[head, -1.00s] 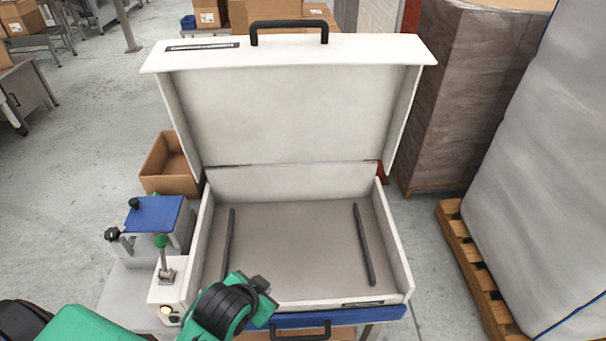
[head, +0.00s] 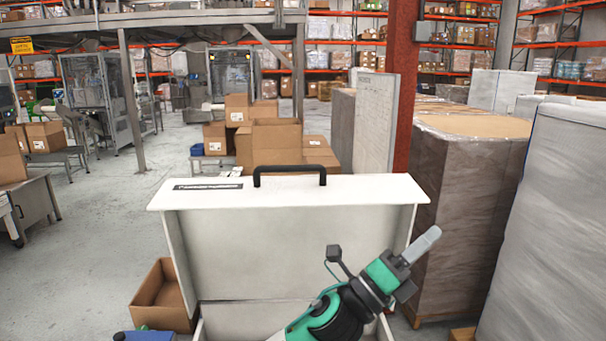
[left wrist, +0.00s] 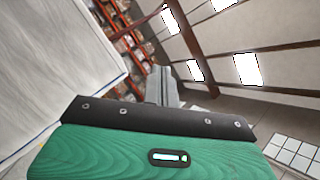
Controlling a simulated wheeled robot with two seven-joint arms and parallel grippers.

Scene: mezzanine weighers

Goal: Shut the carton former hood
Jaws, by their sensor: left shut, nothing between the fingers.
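The carton former hood (head: 285,240) is a white lid standing open, tilted up at the back of its white base (head: 255,318). A black handle (head: 289,171) sits on its top edge. In the head view my left gripper (head: 424,244) is raised in front of the hood's right edge, pointing up and right, shut and empty. Its fingers (left wrist: 162,86) also show in the left wrist view, closed together. Most of the base is below the head view's bottom edge. My right gripper is not in view.
An open cardboard box (head: 160,296) stands left of the hood. Wrapped pallets (head: 465,200) stand close on the right, with a red column (head: 400,90) behind. Stacked cartons (head: 262,140) are behind the hood. The floor at left is mostly clear.

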